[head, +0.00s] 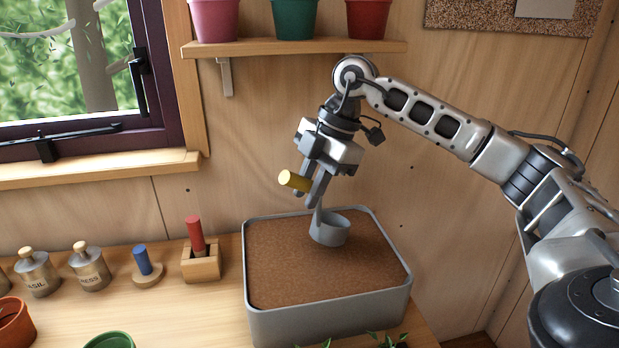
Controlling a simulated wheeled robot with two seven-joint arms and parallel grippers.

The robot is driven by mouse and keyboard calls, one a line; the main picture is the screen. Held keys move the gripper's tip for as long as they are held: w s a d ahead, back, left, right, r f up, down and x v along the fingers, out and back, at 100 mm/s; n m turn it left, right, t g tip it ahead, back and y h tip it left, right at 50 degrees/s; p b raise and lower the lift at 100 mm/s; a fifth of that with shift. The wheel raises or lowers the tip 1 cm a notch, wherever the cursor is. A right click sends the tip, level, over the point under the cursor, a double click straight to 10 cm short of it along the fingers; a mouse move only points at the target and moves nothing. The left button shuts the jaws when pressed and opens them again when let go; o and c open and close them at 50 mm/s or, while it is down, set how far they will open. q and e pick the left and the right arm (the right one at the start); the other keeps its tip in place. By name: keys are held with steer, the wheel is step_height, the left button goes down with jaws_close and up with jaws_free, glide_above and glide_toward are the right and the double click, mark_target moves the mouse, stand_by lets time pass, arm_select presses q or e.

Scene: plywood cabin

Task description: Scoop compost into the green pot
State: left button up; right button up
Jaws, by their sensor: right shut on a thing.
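A grey scoop cup (329,229) with a yellow handle (294,180) is in my right gripper (309,196), which is shut on it. The cup is over the middle to back of the compost (300,270); I cannot tell whether it touches the surface. Its inside shows little, so any load is unclear. The compost fills a grey tub (330,327) on the bench. A green pot (110,341) shows only its rim at the bottom edge. Another, darker green pot (295,18) stands on the wall shelf. My left gripper is out of view.
A wooden block with a red-handled tool (201,262), a blue peg on a round base (146,268) and labelled jars (90,268) stand left of the tub. A terracotta pot (14,325) is at lower left. The shelf (300,47) overhangs behind my right arm.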

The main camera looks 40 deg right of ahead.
steer(key=shift+f+b, duration=0.35)
steer(key=shift+f, duration=0.4)
arm_select(q)
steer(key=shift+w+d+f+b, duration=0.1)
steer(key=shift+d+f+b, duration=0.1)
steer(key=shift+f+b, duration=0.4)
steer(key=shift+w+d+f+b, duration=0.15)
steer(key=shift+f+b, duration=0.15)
steer(key=shift+b, duration=0.6)
arm_select(e)
steer(key=shift+f, duration=2.5)
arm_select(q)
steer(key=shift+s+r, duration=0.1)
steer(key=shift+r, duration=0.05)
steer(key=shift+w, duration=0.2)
